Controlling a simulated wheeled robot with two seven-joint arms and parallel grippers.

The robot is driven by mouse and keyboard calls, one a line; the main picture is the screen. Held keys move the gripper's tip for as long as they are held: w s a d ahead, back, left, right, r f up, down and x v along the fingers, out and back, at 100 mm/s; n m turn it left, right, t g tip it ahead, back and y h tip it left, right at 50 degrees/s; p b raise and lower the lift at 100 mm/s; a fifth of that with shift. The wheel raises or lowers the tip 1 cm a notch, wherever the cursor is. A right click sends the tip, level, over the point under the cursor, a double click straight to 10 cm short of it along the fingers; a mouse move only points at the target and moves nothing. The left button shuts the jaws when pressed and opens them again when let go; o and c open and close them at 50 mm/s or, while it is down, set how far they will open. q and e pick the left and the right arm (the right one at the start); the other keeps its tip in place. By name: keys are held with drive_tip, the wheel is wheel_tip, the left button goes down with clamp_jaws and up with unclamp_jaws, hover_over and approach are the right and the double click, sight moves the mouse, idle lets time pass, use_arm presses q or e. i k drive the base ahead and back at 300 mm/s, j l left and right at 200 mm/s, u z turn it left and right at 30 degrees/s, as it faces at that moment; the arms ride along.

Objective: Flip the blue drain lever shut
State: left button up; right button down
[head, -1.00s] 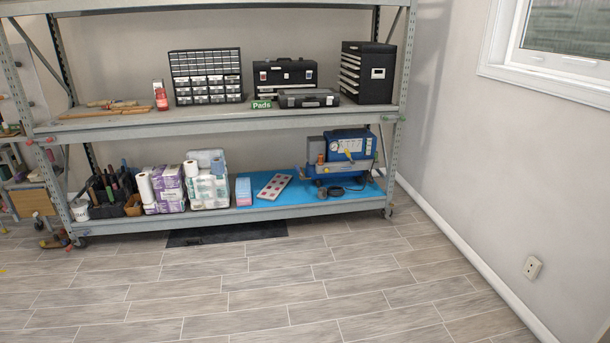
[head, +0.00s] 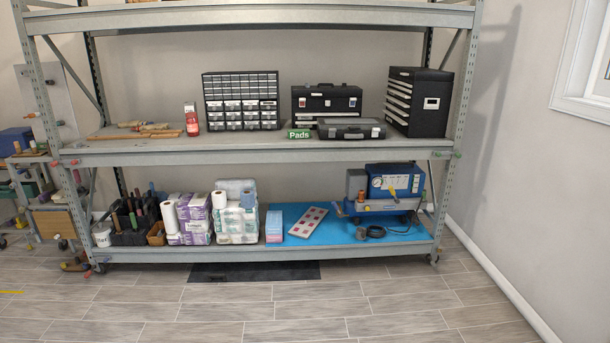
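A blue compressor-like machine (head: 394,182) stands on the lower shelf at the right, on a blue mat (head: 290,215). It has a pale gauge panel, a small yellow part (head: 392,191) on its front and an orange part at its left. A blue part (head: 338,208) sticks out at its lower left; I cannot tell whether it is the drain lever or how it is set. A dark coiled hose (head: 372,231) lies in front of the machine. Neither of my grippers is in view.
The grey rack (head: 270,157) spans the view, with a parts cabinet (head: 241,101), toolboxes and a green Pads sign above. Paper packs and a pale panel (head: 307,222) share the lower shelf. A black floor mat (head: 254,271) lies below. The floor in front is clear.

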sight(334, 205)
drive_tip(key=i, duration=3.9)
drive_tip(key=u, duration=0.5)
